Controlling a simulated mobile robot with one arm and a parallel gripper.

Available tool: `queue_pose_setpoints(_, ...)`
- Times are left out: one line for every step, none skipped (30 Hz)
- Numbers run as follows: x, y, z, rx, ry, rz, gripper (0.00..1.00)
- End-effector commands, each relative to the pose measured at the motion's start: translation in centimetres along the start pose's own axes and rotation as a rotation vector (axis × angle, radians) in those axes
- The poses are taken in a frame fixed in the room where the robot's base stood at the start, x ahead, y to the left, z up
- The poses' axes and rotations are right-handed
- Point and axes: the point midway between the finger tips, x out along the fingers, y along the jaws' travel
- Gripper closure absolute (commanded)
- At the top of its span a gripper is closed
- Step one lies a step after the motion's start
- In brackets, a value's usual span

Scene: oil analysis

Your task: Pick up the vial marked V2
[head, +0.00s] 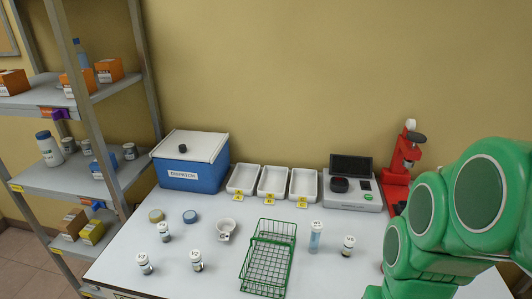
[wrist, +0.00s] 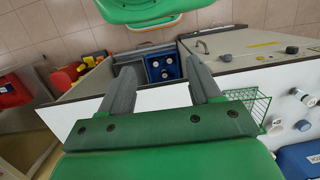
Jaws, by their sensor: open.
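Several small capped vials stand upright on the white table in the head view: three at the left front (head: 163,232) (head: 144,264) (head: 196,262), one at the right (head: 347,246). A taller pale-blue bottle (head: 315,238) stands beside the right one. Their labels are too small to read surely, so I cannot tell which is V2. In the wrist view my gripper (wrist: 160,88) is open, with nothing between its two grey fingers. Beyond the fingers a blue crate (wrist: 153,76) holds several white-capped containers, away from the fingers. My gripper's fingers do not show in the head view.
A green wire rack (head: 264,262) stands mid-table. Behind it are three white trays (head: 272,195), a blue dispatch box (head: 191,177), an instrument (head: 352,200) and a red device (head: 397,185). A small white dish (head: 227,226) and two round lids lie left. A shelf unit (head: 75,178) stands left.

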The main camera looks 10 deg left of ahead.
Motion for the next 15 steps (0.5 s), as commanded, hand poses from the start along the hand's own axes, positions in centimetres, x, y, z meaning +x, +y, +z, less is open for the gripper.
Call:
queue_pose_setpoints(0.4,-1.1,-0.4,0.0,-0.013,-0.035,0.37)
queue_pose_setpoints(0.6,-2.0,-0.7,0.001,-0.018,-0.061,0.37)
queue_pose_setpoints(0.9,-3.2,-1.1,0.004,-0.027,-0.098,0.37)
queue_pose_setpoints(1.1,-4.1,-1.5,0.007,-0.034,-0.128,0.37)
queue_pose_setpoints(1.3,-5.1,-1.9,0.013,-0.042,-0.158,0.37)
queue_pose_setpoints(1.5,-6.3,-2.3,0.022,-0.052,-0.198,0.37)
queue_pose_setpoints(1.6,-7.3,-2.6,0.029,-0.061,-0.229,0.37)
queue_pose_setpoints(1.7,-8.2,-2.9,0.037,-0.07,-0.258,0.37)
queue_pose_setpoints(1.9,-9.5,-3.2,0.049,-0.084,-0.297,0.37)
queue_pose_setpoints(2.0,-10.3,-3.5,0.059,-0.094,-0.325,0.37)
queue_pose_setpoints(2.1,-11.2,-3.9,0.071,-0.105,-0.354,0.37)
queue_pose_setpoints(2.1,-12.4,-4.3,0.087,-0.116,-0.392,0.37)
queue_pose_setpoints(2.1,-13.3,-4.6,0.1,-0.125,-0.42,0.37)
queue_pose_setpoints(2.1,-14.1,-4.9,0.113,-0.136,-0.447,0.37)
queue_pose_setpoints(2.2,-15.2,-5.3,0.133,-0.152,-0.483,0.37)
